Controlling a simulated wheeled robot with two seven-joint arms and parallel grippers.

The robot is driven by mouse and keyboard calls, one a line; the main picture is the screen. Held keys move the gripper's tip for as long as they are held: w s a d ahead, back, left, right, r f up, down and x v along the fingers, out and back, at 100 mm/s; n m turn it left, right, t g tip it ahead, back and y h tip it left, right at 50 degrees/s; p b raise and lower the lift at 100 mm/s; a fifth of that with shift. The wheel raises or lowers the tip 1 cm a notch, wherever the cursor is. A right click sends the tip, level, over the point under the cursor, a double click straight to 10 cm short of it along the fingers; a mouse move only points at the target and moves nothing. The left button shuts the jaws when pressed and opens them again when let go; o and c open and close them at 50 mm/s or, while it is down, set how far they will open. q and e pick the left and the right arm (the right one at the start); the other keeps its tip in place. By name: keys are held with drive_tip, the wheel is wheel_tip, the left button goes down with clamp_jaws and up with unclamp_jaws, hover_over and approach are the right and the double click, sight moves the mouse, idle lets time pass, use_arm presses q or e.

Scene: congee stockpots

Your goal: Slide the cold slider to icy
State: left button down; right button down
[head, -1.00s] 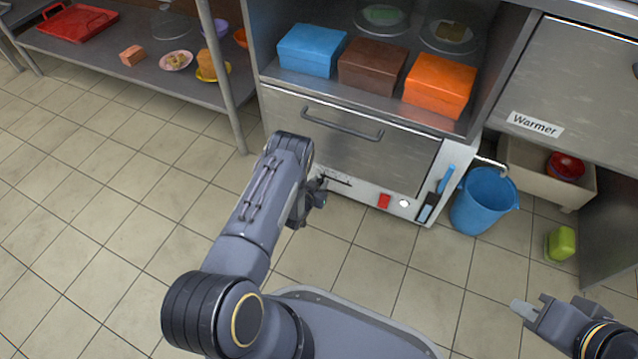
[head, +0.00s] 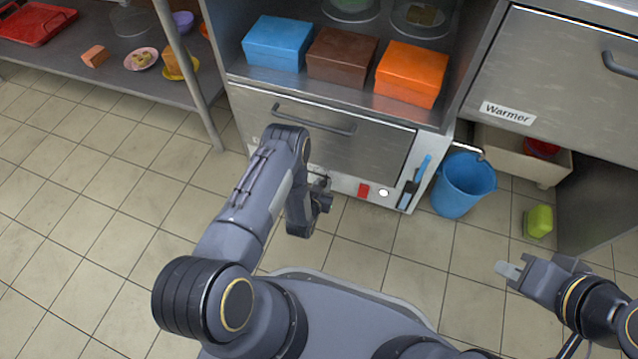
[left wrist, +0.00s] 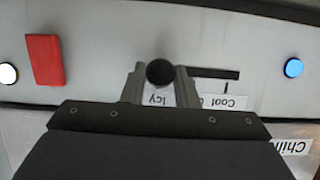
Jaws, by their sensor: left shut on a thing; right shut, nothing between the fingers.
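The cold slider's round black knob (left wrist: 160,73) shows between my left gripper's fingers in the left wrist view. My left gripper (left wrist: 160,88) is shut on it. The knob stands at the "Icy" label (left wrist: 158,97), with the "Cool" label (left wrist: 234,102) to its right; the labels appear upside down. The dark slot (left wrist: 222,74) runs out to the right of the knob. In the head view my left gripper (head: 324,188) is at the drawer unit's lower front panel, and my arm hides much of the slider there. My right gripper (head: 508,271) is shut and empty over the floor.
A red button (head: 363,190) and a white knob (head: 383,193) sit on the panel right of my left gripper. A blue-handled tool (head: 416,180) hangs beside them. A blue bucket (head: 463,186) and a green object (head: 539,221) stand on the floor to the right.

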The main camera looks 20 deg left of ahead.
use_arm(q)
drive_tip(key=shift+d, duration=0.3)
drive_tip(key=c, duration=1.1)
unclamp_jaws()
drive_tip(key=shift+c, duration=0.2)
drive_tip(key=shift+s+a+r+p, duration=0.1)
drive_tip(key=shift+s+r+p, duration=0.15)
drive_tip(key=shift+s+p, duration=0.15)
drive_tip(key=p+v, duration=0.2)
drive_tip(key=v, duration=0.5)
drive_tip(key=shift+p, duration=0.35)
drive_tip(key=shift+s+f, duration=0.1)
